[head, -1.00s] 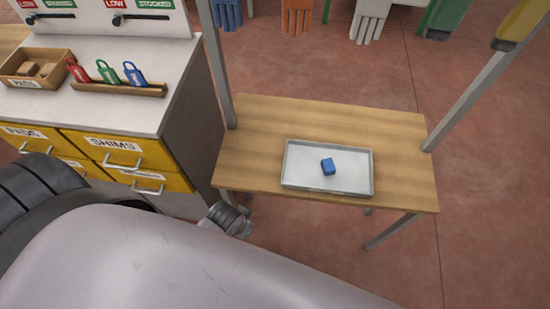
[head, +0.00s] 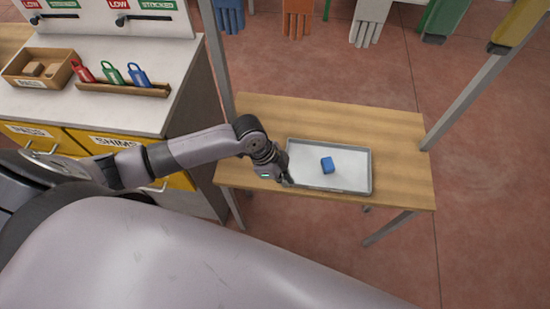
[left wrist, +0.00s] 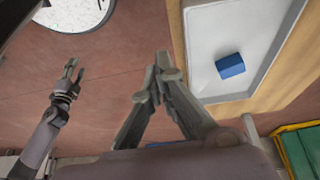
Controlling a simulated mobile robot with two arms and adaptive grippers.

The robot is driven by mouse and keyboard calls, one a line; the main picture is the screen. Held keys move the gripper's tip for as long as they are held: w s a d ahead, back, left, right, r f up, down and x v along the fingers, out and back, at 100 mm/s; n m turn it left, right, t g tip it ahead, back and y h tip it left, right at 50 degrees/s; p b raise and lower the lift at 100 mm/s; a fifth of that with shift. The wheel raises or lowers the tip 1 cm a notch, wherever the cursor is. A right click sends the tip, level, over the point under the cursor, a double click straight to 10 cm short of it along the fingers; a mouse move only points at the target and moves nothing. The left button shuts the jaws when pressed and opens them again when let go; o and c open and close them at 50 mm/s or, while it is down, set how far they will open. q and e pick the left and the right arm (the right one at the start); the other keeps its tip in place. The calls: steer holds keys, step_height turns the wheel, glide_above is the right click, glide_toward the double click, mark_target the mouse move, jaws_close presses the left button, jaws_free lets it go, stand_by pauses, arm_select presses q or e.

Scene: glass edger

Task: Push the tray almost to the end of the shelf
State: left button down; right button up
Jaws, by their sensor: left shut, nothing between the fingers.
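The grey tray (head: 350,175) lies flat on the wooden shelf (head: 405,165), toward its front edge. A small blue block (head: 327,165) sits inside it; it also shows in the left wrist view (left wrist: 230,66). My left gripper (head: 287,180) is shut and empty at the tray's left side, near the front left corner. In the left wrist view the left fingertips (left wrist: 158,66) meet beside the tray's rim; I cannot tell if they touch it. My right gripper (left wrist: 73,70) shows small at the left of that view, its fingers apart and empty, away from the tray.
Metal posts (head: 462,105) rise at the shelf's sides. A cabinet with yellow drawers stands left, bearing a wooden box (head: 38,68) and a rack of padlocks (head: 122,90). Gloves (head: 370,22) hang behind. The shelf right of the tray is bare.

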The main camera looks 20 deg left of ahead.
mark_target(334, 167)
arm_select(q)
steer(key=w+a+y, duration=0.1)
steer(key=w+a, duration=0.3)
steer(key=a, duration=0.3)
steer(key=w+a, duration=0.4)
steer(key=a, duration=0.3)
steer(key=b+x, duration=0.9)
steer(key=x, duration=0.1)
steer(key=shift+s+d+f, duration=0.1)
steer(key=shift+s+f, duration=0.1)
steer(key=shift+f, duration=0.05)
steer(key=shift+w+d+r, duration=0.1)
steer(key=shift+w+d, duration=0.1)
steer(key=shift+d, duration=0.35)
steer(key=shift+w+d+r, duration=0.1)
steer(key=shift+w+d, duration=0.05)
steer(key=shift+d, duration=0.45)
steer(key=shift+w+d+b, duration=0.2)
steer(key=shift+d+b, duration=0.2)
steer(key=shift+d, duration=0.4)
steer(key=w+d, duration=0.1)
steer(key=d, duration=0.5)
steer(key=w+d+b, duration=0.1)
steer(key=w+d, duration=0.1)
steer(key=d, duration=0.4)
steer(key=w+d+b, duration=0.1)
steer(key=w+d, duration=0.1)
steer(key=d, duration=0.4)
steer(key=shift+w+d, duration=0.2)
steer(key=shift+d, duration=0.15)
